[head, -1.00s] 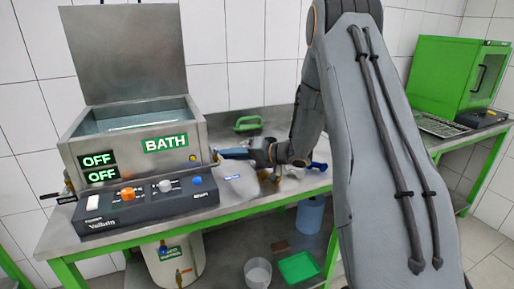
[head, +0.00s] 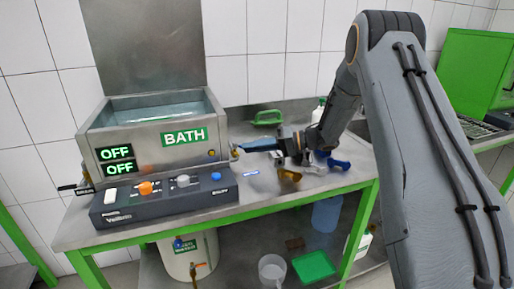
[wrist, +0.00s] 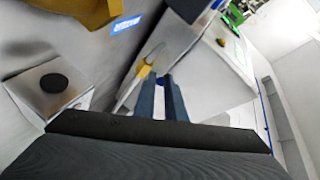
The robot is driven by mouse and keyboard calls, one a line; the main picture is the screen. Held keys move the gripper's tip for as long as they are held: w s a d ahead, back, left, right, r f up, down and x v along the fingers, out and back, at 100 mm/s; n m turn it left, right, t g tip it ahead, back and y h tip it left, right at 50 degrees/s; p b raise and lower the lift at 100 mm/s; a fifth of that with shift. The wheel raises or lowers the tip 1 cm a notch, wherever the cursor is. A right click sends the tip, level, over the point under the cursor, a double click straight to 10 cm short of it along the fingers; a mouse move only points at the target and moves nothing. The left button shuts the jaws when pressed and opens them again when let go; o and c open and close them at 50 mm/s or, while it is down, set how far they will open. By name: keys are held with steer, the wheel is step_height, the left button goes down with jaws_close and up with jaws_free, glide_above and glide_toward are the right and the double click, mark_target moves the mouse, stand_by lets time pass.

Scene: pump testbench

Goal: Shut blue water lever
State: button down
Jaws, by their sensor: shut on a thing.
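The bath (head: 150,130) is a steel box on the bench with a brass fitting (head: 235,152) low on its right side. My gripper (head: 243,147) reaches left to this fitting. In the wrist view its two dark blue fingers (wrist: 162,98) lie close together beside the brass fitting (wrist: 143,72). A blue handle (head: 337,163) shows behind my wrist, to the right, apart from the fingers.
The control box (head: 165,198) with several knobs stands in front of the bath, whose displays read OFF. A yellow handle (head: 290,176) is below my wrist and looms in the wrist view (wrist: 60,30). A green handle (head: 267,118) lies behind on the bench (head: 250,215).

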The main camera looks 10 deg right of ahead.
steer(key=c, duration=1.9)
jaws_free()
steer(key=shift+a+f, duration=0.1)
steer(key=shift+a, duration=0.3)
steer(key=shift+o, duration=0.4)
steer(key=shift+d, duration=0.7)
steer(key=b+v, duration=0.1)
steer(key=v, duration=0.6)
steer(key=shift+b, duration=0.4)
steer(key=shift+c, duration=0.4)
